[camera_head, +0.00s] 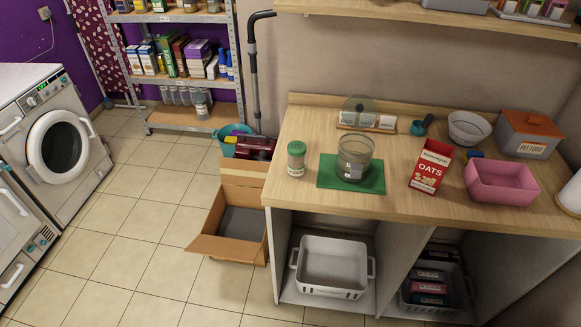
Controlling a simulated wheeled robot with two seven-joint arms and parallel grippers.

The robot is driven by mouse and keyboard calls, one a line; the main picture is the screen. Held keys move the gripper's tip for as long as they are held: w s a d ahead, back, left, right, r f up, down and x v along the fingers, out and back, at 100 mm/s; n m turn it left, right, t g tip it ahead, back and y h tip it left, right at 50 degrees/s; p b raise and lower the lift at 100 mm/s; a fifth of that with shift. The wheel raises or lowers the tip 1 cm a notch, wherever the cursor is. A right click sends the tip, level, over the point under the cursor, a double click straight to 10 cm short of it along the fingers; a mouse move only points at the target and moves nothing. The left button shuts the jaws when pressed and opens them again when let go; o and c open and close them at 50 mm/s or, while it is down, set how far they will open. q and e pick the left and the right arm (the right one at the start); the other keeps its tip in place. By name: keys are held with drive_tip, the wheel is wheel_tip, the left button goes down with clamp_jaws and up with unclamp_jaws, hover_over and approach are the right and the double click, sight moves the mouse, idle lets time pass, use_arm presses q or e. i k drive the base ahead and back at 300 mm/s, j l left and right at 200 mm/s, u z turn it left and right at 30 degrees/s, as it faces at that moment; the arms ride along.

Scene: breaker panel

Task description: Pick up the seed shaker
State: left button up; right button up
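The seed shaker appears to be the small jar with a green lid (296,158), standing upright on the wooden counter (400,205) near its left end. Its label is too small to read. It stands just left of the green mat (325,178), apart from the glass jar (355,157) on that mat. Neither of my grippers is in the head view.
A red oats carton (430,165), a pink tub (500,182) and a pet food box (527,134) stand on the counter's right half. A small rack (366,121) is behind the glass jar. An open cardboard box (238,222) is on the floor left of the counter.

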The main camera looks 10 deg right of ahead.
sight(296, 150)
drive_tip(key=i+j+z, duration=0.1)
drive_tip(key=i+j, duration=0.25)
drive_tip(key=j+z, duration=0.1)
drive_tip(key=z, duration=1.35)
